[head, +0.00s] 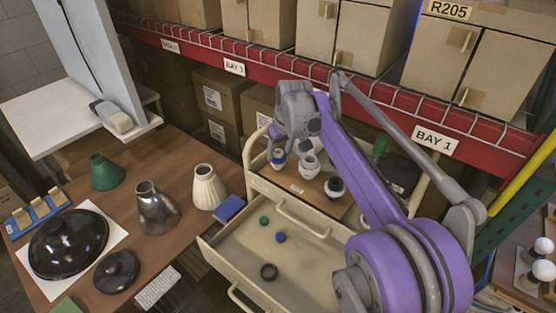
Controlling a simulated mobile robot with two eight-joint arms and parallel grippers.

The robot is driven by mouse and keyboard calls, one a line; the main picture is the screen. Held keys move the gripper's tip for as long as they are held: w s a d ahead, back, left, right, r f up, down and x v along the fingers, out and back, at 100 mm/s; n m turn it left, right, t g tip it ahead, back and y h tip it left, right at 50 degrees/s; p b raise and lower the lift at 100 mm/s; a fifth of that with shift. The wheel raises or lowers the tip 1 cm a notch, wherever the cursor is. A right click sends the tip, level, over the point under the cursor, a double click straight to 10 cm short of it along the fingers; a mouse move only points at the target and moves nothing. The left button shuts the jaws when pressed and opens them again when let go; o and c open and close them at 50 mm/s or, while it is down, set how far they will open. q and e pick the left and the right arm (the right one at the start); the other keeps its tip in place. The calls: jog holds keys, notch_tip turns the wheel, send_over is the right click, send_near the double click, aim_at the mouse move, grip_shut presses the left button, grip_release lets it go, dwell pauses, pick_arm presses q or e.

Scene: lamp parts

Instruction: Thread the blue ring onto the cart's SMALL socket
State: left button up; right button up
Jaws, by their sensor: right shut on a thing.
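My right gripper (275,146) points down over the left end of the cart top (299,189). It is shut on the blue ring (279,155), which shows between and below its fingers. A pale socket (279,165) stands directly beneath the blue ring; whether the ring is around it or just above it I cannot tell. A second pale socket (310,168) stands to the right, and a third (335,190) carries a dark ring. Which socket is the small one is hard to tell at this size. My left gripper is not in view.
The cart's open drawer (235,244) holds a green piece (264,221), a blue piece (281,237) and a black ring (269,271). A table at left bears a cream vase (208,187), a metal vase (157,210) and dark lids. Shelving with boxes stands behind the cart.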

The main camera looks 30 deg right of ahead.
grip_shut()
jog(key=shift+f, duration=0.1)
dwell(0.4)
jog(key=m, duration=0.2)
jog(key=shift+a+m+h, duration=0.2)
jog(key=shift+m+h, duration=0.2)
jog(key=m+h, duration=0.1)
jog(key=m, duration=0.3)
jog(key=shift+a+f+g+p, duration=0.1)
jog(key=shift+f+g+p, duration=0.05)
jog(key=shift+g+p, duration=0.15)
